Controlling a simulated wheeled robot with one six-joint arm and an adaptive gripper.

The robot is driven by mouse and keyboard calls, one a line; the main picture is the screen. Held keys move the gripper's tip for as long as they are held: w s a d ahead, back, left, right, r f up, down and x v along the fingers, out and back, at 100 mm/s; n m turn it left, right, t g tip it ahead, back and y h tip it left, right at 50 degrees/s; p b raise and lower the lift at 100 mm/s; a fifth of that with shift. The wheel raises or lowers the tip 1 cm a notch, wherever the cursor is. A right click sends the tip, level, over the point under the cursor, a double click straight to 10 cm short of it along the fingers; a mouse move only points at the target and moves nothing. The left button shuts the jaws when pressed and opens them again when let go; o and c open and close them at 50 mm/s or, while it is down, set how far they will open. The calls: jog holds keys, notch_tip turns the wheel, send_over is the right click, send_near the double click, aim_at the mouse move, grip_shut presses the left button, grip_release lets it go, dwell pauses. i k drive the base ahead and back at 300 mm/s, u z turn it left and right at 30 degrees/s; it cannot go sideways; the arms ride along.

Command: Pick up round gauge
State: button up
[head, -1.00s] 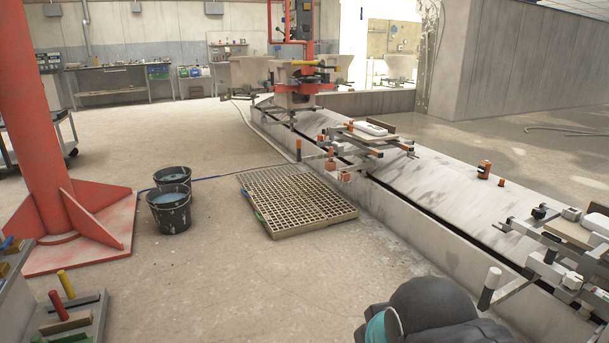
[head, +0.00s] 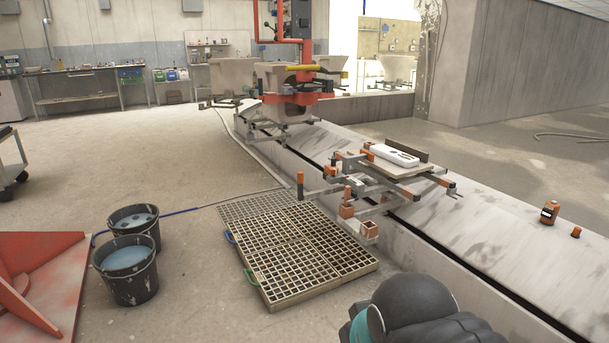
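I cannot make out a clear round gauge in the head view. A small orange and black object (head: 549,211) stands on the pale track at the right, too small to identify surely. A smaller orange piece (head: 576,232) stands beside it. A white elongated device (head: 394,155) lies on a board on the metal fixture over the track. A dark grey rounded part of my arm with a teal band shows at the bottom, right of centre. My gripper's fingers are not visible, and no object is seen held.
Two black buckets (head: 128,271) of bluish liquid stand at the left, near a red base plate (head: 42,270). A floor grate (head: 300,292) lies before the long raised track (head: 470,236). A red-framed station (head: 292,88) stands behind.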

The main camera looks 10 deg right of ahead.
aim_at(549, 213)
jog(key=i, duration=1.65)
jog(key=z, duration=2.5)
jog(key=i, duration=1.65)
